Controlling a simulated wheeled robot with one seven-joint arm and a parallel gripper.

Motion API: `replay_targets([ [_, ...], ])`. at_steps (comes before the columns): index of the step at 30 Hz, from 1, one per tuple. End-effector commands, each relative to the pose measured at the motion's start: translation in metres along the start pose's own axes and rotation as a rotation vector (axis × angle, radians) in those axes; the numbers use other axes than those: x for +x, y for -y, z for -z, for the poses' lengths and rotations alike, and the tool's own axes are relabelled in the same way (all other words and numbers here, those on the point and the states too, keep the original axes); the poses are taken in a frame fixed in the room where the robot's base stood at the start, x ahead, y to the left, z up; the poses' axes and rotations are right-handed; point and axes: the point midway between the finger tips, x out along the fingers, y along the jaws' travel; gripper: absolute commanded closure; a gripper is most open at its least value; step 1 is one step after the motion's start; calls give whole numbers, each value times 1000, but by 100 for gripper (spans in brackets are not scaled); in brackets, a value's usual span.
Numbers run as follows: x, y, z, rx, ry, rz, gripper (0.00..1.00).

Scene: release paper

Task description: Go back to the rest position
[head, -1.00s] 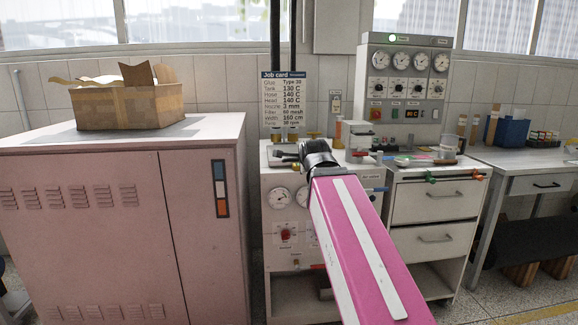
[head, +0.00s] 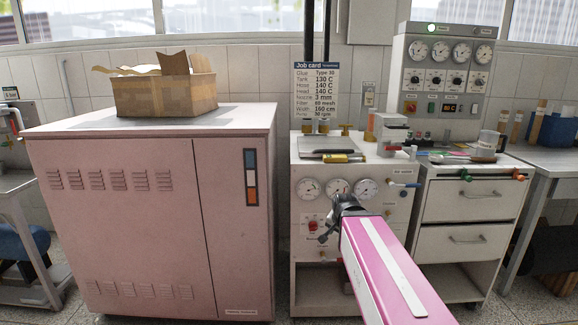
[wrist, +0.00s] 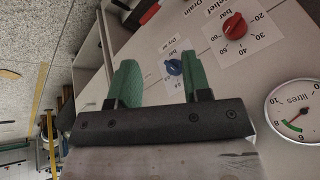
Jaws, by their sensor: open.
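My gripper (head: 330,232) is at the end of my pink arm, in front of the white gauge cabinet (head: 306,262) in the head view. In the wrist view my gripper (wrist: 156,84) shows two green fingers set apart with nothing between them. The cabinet's front panel lies beyond the fingers, with a blue knob (wrist: 173,67), a red knob (wrist: 234,26) and a dial (wrist: 296,108). I cannot tell the exact gap to the panel, but no contact shows.
A large pink cabinet (head: 120,235) with an open cardboard box (head: 165,97) on top stands at left. A white drawer unit (head: 466,212) stands right, beneath a control panel (head: 447,80). Gauges (head: 337,187) and valve handles project from the cabinet front. Floor shows at far left.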

Motion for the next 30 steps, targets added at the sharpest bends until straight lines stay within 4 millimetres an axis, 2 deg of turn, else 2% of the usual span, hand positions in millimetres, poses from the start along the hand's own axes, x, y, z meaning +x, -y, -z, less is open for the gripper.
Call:
replay_targets([
  [3,25,-18,-22,-114,75,-45,56],
  [9,59,-47,-60,-310,208,-95,56],
  [18,94,-84,-107,-545,385,-120,56],
  [23,99,-92,-117,-596,423,-118,56],
  [30,100,-93,-119,-604,429,-117,56],
])
